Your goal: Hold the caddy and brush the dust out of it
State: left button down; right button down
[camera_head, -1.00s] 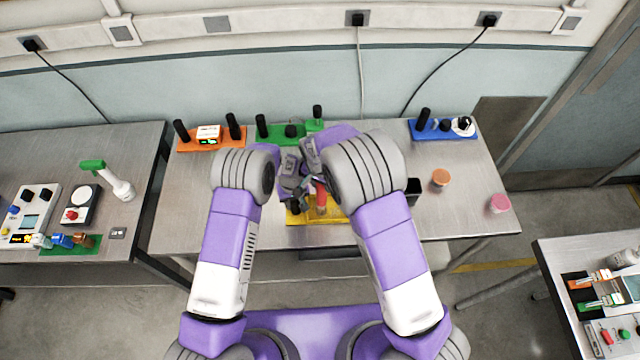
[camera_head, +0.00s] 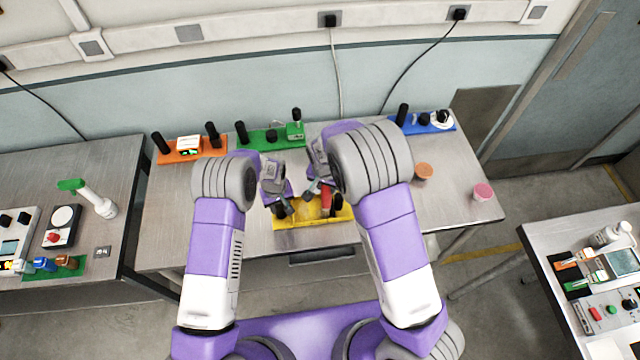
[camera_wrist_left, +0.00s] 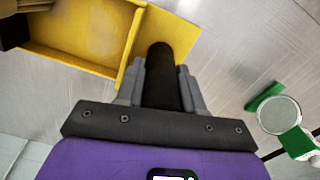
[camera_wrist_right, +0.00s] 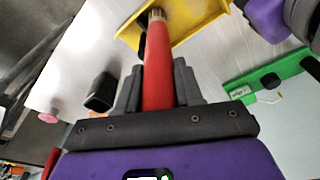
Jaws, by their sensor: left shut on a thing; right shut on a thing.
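The yellow caddy (camera_head: 287,222) lies at the front edge of the middle table, with a black post handle at each end. My left gripper (camera_head: 280,207) is shut on the caddy's left black post (camera_wrist_left: 163,75). The caddy's tray (camera_wrist_left: 75,58) shows in the left wrist view. My right gripper (camera_head: 318,190) is shut on the red handle of the brush (camera_wrist_right: 157,75). The bristle end points at the caddy (camera_wrist_right: 185,22); I cannot tell whether it touches. The brush also shows in the head view (camera_head: 326,203). I cannot make out dust.
An orange module (camera_head: 165,157), a green module (camera_head: 258,141) and a blue module (camera_head: 412,127) stand along the back. An orange jar (camera_head: 424,172) and a pink jar (camera_head: 483,191) stand at the right. A black holder (camera_wrist_right: 103,92) stands near my right gripper.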

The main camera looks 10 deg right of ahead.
jog(key=shift+w+d, duration=0.1)
jog(key=shift+d, duration=0.05)
jog(key=shift+w+a, duration=1)
jog(key=shift+a, duration=4.8)
jog(key=d, duration=1)
jog(key=shift+d+r, duration=0.3)
jog(key=shift+w, duration=0.1)
notch_tip(320, 180, up, 7)
